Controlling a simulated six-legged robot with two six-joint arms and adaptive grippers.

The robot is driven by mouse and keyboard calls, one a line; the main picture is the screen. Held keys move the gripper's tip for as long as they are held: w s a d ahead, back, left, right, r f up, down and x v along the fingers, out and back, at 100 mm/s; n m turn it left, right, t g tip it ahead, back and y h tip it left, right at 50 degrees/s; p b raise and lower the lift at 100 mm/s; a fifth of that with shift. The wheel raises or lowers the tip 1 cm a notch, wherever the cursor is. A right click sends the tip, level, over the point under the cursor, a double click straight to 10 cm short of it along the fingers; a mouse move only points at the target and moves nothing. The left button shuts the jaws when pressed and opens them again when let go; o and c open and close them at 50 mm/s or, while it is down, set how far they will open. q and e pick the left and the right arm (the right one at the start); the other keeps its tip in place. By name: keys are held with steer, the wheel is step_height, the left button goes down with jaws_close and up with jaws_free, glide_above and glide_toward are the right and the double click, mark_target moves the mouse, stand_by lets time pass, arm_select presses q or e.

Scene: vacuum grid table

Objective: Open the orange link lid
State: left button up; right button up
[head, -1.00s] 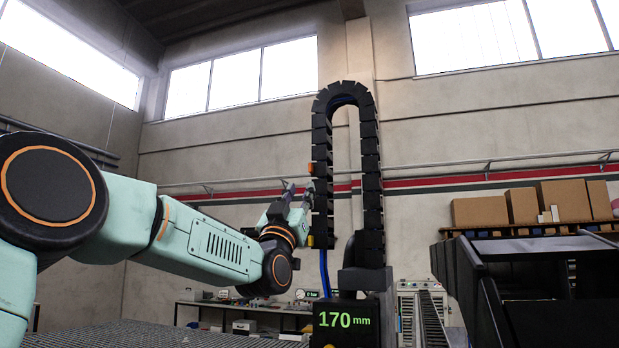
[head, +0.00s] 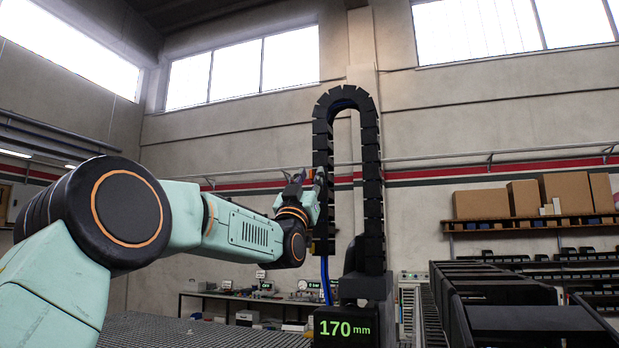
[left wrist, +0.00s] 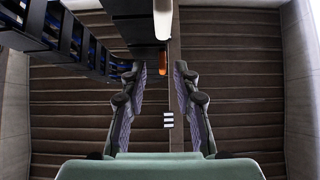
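The orange link lid (left wrist: 163,62) shows in the left wrist view as a small orange piece at the end of a dark link, between my left fingertips in the picture. Bare space shows on both sides of it; I cannot tell how far in front of the fingertips it lies. My left gripper (left wrist: 160,72) is open and empty. In the head view my left gripper (head: 308,178) is at the left strand of the tall black cable chain (head: 323,150). My right gripper is not in view.
The chain loops over and comes down to a black block with a green "170 mm" display (head: 345,328). Blue cables (head: 326,280) hang below the left strand. A grid table (head: 190,332) lies below. Black ribbed structures (head: 500,290) fill the lower right.

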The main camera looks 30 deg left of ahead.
arm_select(q)
steer(key=shift+a, duration=0.1)
steer(key=shift+c, duration=1.1)
steer(key=shift+w+a+f+y, duration=0.15)
steer(key=shift+w+f+y, duration=0.05)
steer(key=shift+w+y, duration=0.1)
jaws_close()
steer(key=shift+s, duration=0.1)
